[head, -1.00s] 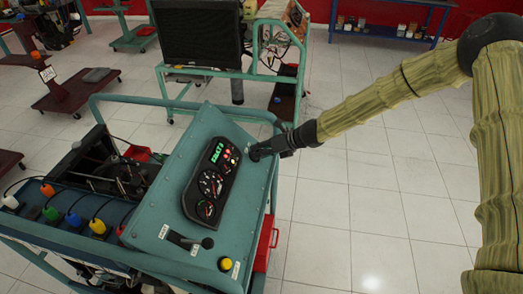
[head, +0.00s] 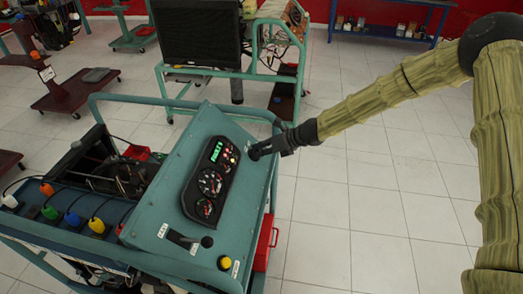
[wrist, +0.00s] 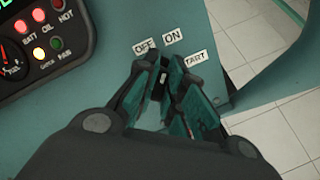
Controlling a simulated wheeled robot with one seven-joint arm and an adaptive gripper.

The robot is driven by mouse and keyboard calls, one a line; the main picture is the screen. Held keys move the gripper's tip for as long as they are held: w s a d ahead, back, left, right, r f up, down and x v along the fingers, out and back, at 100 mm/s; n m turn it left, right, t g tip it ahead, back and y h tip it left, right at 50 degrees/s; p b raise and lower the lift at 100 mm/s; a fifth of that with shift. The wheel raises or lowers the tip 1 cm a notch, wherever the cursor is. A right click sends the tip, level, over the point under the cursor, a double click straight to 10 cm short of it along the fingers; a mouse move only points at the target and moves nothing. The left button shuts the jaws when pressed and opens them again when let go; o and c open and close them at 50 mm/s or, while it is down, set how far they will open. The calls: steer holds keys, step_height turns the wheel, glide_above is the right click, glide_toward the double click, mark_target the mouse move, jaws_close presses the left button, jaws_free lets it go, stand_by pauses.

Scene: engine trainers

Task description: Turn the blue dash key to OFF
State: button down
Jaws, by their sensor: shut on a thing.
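The teal dash panel (head: 170,209) carries a black gauge cluster (head: 208,183). My gripper (head: 253,152) is at the panel's upper right, beside the cluster. In the wrist view my gripper (wrist: 164,68) is shut on the blue dash key, with its fingers close together just below the labels. The key itself is hidden between the fingers. The OFF label (wrist: 145,46) is just above the left fingertip, the ON label (wrist: 173,37) above the right one, and the START label (wrist: 194,59) to the right. I cannot tell the key's angle.
Warning lamps (wrist: 41,42) are lit red and yellow on the cluster. A black lever (head: 190,240) and a yellow knob (head: 225,263) sit lower on the panel. A teal rail (head: 180,98) runs behind it. Open tiled floor (head: 360,210) lies to the right.

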steer(key=n+b, duration=0.2)
steer(key=n, duration=0.3)
steer(key=shift+a+f+g+y, duration=0.1)
steer(key=shift+f+g+y, duration=0.05)
steer(key=shift+g+y, duration=0.25)
steer(key=shift+s+n+g+b, duration=0.15)
steer(key=shift+n+g+b, duration=0.45)
steer(key=shift+n, duration=1.1)
steer(key=c, duration=1.6)
jaws_free()
steer(key=shift+o, duration=0.4)
steer(key=shift+a, duration=0.1)
steer(key=v, duration=1.2)
